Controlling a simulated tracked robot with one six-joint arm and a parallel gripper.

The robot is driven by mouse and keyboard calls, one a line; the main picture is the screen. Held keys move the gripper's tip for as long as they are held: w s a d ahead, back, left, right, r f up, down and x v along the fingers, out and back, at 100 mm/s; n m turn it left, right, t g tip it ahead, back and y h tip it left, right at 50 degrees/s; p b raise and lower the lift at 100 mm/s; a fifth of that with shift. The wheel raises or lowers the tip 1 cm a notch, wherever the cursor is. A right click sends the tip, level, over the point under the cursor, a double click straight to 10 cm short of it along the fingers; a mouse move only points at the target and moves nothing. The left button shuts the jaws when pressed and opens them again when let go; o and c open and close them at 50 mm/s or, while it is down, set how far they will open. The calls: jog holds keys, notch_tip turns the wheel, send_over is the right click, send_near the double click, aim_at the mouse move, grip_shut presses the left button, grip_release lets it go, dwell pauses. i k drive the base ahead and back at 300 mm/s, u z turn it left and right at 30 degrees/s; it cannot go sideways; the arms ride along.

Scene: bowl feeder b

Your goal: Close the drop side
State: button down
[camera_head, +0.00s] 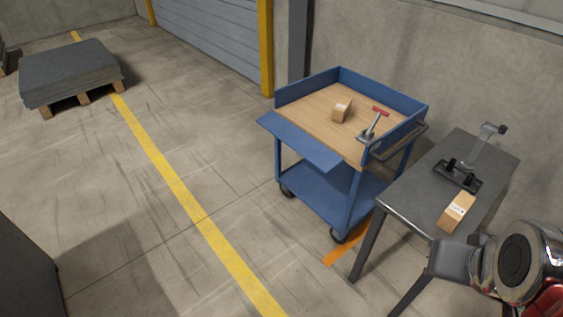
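The drop side (300,142) is a flat blue panel on the near-left edge of the blue cart (379,92). It is folded down and sticks outward, sloping a little, so that side of the wooden tray is open. The cart's other sides stand upright. My gripper's fingers are not in view. Part of my arm, with a round grey joint, shows at the lower right, in front of the dark table and well to the right of the drop side.
A small carton (342,110) and a red-handled tool (371,125) are on the cart's tray. The dark table (410,188) right of the cart holds a clamp-like black device (457,176) and another carton (456,212). A loaded pallet (70,75) stands far left. The floor left of the cart is clear.

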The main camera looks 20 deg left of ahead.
aim_at(321, 157)
jog(key=k, duration=0.75)
jog(key=u, duration=0.35)
jog(key=i, duration=0.8)
jog(key=u, duration=1)
jog(key=i, duration=0.7)
jog(key=u, duration=0.65)
jog(key=i, duration=1.1)
jog(key=u, duration=0.3)
